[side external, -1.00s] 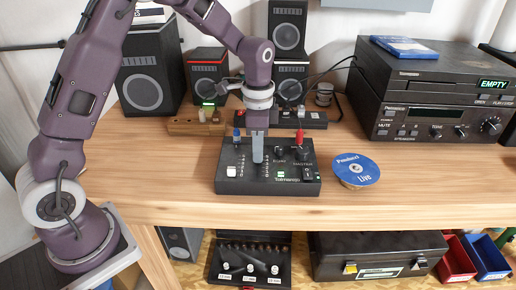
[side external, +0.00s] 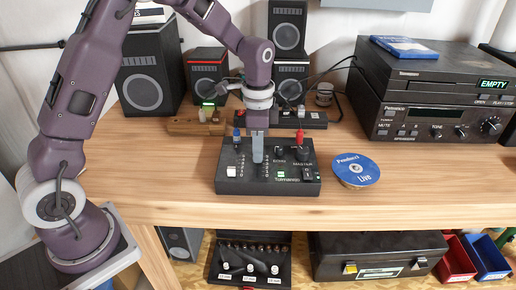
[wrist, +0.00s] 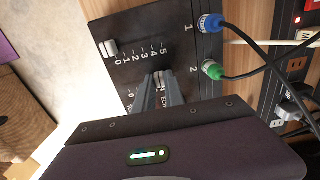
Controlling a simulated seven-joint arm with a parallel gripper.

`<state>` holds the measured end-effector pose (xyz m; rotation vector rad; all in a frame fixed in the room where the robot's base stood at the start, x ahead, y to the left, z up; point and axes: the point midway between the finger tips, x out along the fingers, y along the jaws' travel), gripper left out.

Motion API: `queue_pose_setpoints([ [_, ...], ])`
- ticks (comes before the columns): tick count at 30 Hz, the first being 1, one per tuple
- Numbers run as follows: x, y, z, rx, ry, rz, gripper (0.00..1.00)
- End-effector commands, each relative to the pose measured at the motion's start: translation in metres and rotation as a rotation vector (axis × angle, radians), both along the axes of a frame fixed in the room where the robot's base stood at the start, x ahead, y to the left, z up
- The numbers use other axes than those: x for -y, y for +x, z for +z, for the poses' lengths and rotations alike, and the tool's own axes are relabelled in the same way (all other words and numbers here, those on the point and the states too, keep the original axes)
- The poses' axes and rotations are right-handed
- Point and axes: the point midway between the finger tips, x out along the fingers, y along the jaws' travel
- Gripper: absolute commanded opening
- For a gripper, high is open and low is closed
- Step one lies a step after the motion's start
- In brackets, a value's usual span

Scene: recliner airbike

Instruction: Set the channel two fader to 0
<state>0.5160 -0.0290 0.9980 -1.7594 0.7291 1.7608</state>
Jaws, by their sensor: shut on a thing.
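The black mixer (side external: 230,182) lies on the wooden bench and fills the top of the wrist view (wrist: 135,20). Its channel one fader has a white cap (side external: 231,172), beside the 0 end of its scale in the wrist view (wrist: 110,48). My gripper (side external: 258,158) points down onto the channel two fader. In the wrist view, my gripper's fingers (wrist: 159,92) are closed around the channel two fader cap (wrist: 160,76), which mostly hides behind them. The cap stands up the scale from the 0 mark; its exact number is covered.
Blue (wrist: 210,22) and green (wrist: 212,69) plugs with cables sit at the mixer's far edge. A blue disc (side external: 356,170) lies to the right, with stereo units (side external: 430,100) beyond. Speakers stand behind. The front bench strip is clear.

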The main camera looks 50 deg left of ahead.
Motion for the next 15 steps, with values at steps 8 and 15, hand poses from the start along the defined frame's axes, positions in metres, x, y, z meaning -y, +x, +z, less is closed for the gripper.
queue_pose_setpoints([
  [8,0.032,-0.031,0.001,0.003,-0.001,-0.004,0.00],
  [15,0.044,-0.043,0.001,0.003,-0.001,0.000,0.00],
])
